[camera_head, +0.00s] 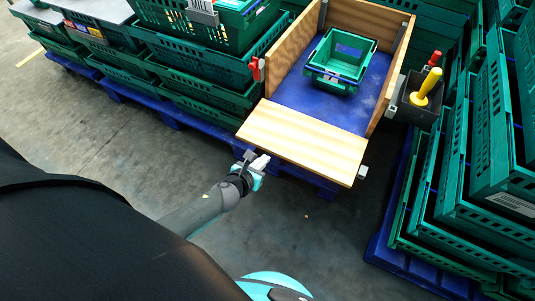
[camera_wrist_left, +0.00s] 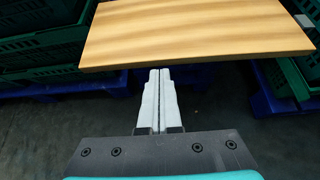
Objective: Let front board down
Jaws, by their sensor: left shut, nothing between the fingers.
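The front board (camera_head: 305,140) is a light wooden panel at the open front of a wooden-sided box on a blue base. It lies roughly flat, sticking out toward me from the box. It also fills the top of the left wrist view (camera_wrist_left: 195,32). My left gripper (camera_head: 262,162) is shut and empty, just off the board's near left edge. In the left wrist view its pale fingers (camera_wrist_left: 157,85) are pressed together, with the tips close to the board's near edge. I cannot tell whether they touch it. My right gripper is not in view.
A small green crate (camera_head: 340,62) stands on the blue base (camera_head: 345,112) inside the box. Stacked green crates (camera_head: 205,60) stand at left and more (camera_head: 480,190) at right. A dark holder (camera_head: 417,112) with a yellow-handled tool (camera_head: 426,88) hangs at the right. Grey floor lies open in front.

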